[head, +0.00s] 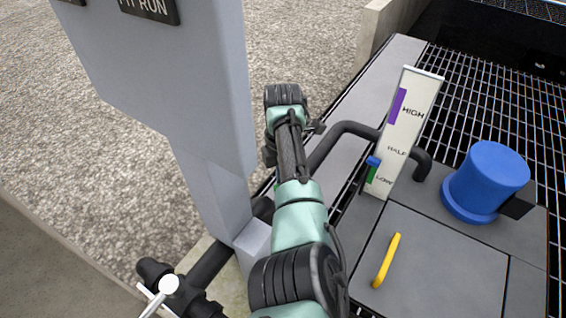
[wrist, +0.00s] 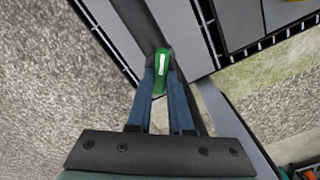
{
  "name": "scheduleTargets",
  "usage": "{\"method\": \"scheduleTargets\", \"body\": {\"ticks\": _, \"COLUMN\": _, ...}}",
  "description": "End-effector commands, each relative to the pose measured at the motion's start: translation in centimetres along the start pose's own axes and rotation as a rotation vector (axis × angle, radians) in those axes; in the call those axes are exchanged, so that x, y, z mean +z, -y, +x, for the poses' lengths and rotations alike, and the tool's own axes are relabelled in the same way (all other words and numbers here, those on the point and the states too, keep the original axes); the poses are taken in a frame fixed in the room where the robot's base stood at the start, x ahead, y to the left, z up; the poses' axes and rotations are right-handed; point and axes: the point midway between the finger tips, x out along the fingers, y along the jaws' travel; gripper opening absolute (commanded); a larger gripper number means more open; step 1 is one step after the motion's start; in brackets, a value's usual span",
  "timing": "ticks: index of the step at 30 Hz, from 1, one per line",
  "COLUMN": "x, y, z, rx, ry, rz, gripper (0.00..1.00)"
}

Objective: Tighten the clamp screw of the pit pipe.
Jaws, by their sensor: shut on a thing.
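My gripper (wrist: 160,72) is shut on a small green piece (wrist: 162,60) with a white stripe, probably the clamp screw's handle. The piece sits between the two blue fingertips, against a dark pipe-like part (wrist: 170,48) that may be the pit pipe. In the head view the black pipe (head: 211,262) runs from the lower left, passes behind my arm and bends down near the gauge board (head: 405,130). My arm hides my gripper and the held piece in that view. The screw's thread is not visible.
A grey post and box (head: 165,75) stand left of my arm. A white-knobbed lever (head: 169,285) is at the lower left. Right of my arm are a blue motor-like cylinder (head: 488,178), a yellow handle (head: 387,260) on a grey cover, and a metal grating (head: 490,95). Gravel lies behind.

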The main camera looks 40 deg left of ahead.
Motion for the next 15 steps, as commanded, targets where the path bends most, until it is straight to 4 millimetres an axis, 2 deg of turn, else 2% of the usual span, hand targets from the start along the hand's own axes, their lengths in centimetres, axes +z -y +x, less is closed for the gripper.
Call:
{"method": "scheduleTargets", "body": {"ticks": 8, "x": 0.00, "y": 0.05, "z": -0.03, "rx": -0.002, "ry": -0.001, "rz": 0.011, "gripper": 0.00}}
{"method": "scheduleTargets", "body": {"ticks": 15, "x": -0.02, "y": -0.01, "z": -0.14, "rx": -0.003, "ry": -0.002, "rz": 0.096, "gripper": 0.00}}
